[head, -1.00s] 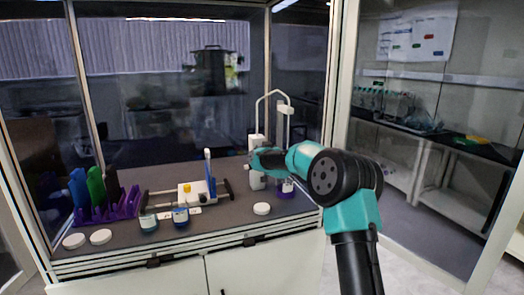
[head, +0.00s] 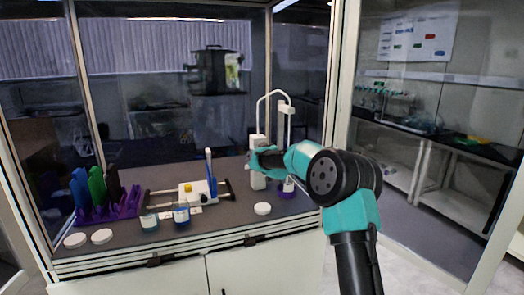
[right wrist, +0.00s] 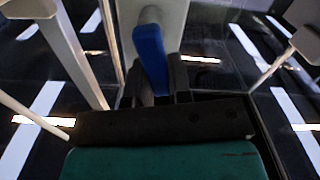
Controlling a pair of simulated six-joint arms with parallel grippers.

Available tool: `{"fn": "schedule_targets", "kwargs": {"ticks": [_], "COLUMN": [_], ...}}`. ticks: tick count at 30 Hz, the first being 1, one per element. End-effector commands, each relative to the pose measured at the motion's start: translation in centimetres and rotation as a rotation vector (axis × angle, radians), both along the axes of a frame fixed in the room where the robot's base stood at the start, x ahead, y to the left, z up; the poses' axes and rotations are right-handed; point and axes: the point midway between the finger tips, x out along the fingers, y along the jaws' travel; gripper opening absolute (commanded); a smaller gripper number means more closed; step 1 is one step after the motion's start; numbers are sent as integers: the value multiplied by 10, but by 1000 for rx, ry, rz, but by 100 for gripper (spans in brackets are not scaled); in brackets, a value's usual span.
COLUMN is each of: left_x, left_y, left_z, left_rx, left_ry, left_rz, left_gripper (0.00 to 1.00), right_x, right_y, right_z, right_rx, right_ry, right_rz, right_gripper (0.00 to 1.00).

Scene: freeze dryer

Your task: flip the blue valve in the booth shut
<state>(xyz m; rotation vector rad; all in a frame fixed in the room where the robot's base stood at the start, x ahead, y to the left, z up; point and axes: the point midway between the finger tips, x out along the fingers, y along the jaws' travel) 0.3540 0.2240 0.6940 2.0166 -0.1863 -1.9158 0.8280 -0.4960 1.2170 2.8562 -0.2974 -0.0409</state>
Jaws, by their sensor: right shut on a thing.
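The blue valve (right wrist: 150,58) is a blue lever on a white post (right wrist: 165,14) in the right wrist view. The lever points down toward my gripper and lies between its two dark fingers. My right gripper (right wrist: 157,75) is shut on the lever. In the head view my right gripper (head: 260,159) reaches into the booth from the right, at the white stand (head: 257,181) with a looped tube. The valve is largely hidden there by the gripper and arm. My left gripper is in neither view.
In the booth stand a purple rack (head: 120,211) with coloured holders, a white instrument (head: 193,191) with an upright blue stick, and two small jars (head: 181,213). White discs (head: 263,208) lie near the front edge. Booth frame posts (head: 342,80) stand beside my arm.

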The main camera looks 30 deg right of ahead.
Motion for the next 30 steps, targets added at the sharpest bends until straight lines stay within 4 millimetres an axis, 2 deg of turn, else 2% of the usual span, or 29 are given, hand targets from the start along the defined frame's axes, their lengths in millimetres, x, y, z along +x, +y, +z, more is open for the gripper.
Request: {"fn": "schedule_targets", "kwargs": {"ticks": [30], "left_x": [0], "left_y": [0], "left_z": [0], "left_rx": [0], "left_ry": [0], "left_rz": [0], "left_gripper": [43], "right_x": [6], "right_y": [26], "right_z": [-25], "right_rx": [-936], "right_ry": [198], "right_rz": [1], "right_gripper": [0]}}
